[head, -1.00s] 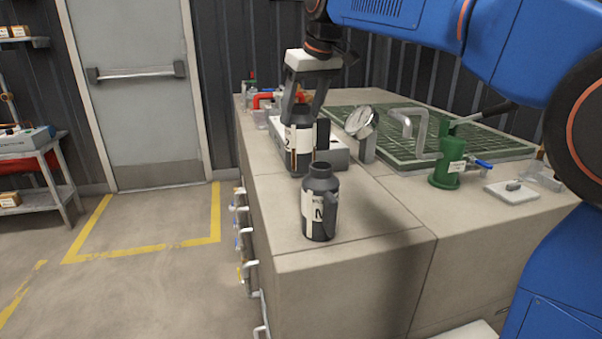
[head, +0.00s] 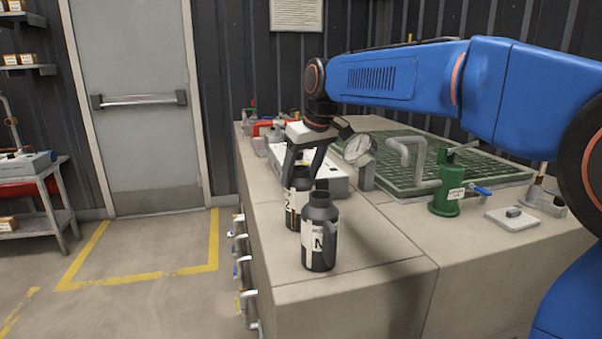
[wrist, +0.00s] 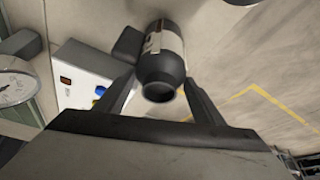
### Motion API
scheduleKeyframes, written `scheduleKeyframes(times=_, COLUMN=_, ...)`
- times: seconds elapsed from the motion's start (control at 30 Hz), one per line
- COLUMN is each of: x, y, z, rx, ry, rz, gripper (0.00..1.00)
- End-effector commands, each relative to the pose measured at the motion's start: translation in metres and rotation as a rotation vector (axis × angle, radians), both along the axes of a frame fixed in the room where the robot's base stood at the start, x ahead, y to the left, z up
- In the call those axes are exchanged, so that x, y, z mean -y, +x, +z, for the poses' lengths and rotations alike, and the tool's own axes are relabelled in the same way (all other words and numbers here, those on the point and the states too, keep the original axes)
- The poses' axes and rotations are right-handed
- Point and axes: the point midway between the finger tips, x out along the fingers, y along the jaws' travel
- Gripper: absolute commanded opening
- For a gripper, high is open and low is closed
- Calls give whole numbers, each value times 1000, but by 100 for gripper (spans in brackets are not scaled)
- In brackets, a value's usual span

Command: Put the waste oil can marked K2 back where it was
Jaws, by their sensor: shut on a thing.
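My gripper (head: 301,172) is shut on a black can (head: 294,216) with a white label. A "2" shows on the label; the rest of its mark is not readable. The held can is upright at the bench's left side, just behind a second black can. I cannot tell whether its base touches the top. The second can (head: 321,250), with a label showing an "N", stands upright on the bench and partly covers the held one. In the wrist view the held can (wrist: 164,67) sits between my two fingers.
A pale box (head: 332,184) and a round gauge (head: 359,148) stand behind the cans. A green pump-like part (head: 446,199) and a grey plate (head: 511,218) are to the right. The bench top (head: 375,262) is clear at front. Valve handles line the bench's left side.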

Motion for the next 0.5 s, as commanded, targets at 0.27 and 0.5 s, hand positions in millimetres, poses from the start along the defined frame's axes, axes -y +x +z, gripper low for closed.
scheduleKeyframes(times=0.27, x=0, y=0, z=-2, rx=0, ry=0, rz=0, gripper=72)
scheduleKeyframes(times=0.5, x=0, y=0, z=-2, rx=0, ry=0, rz=0, gripper=81)
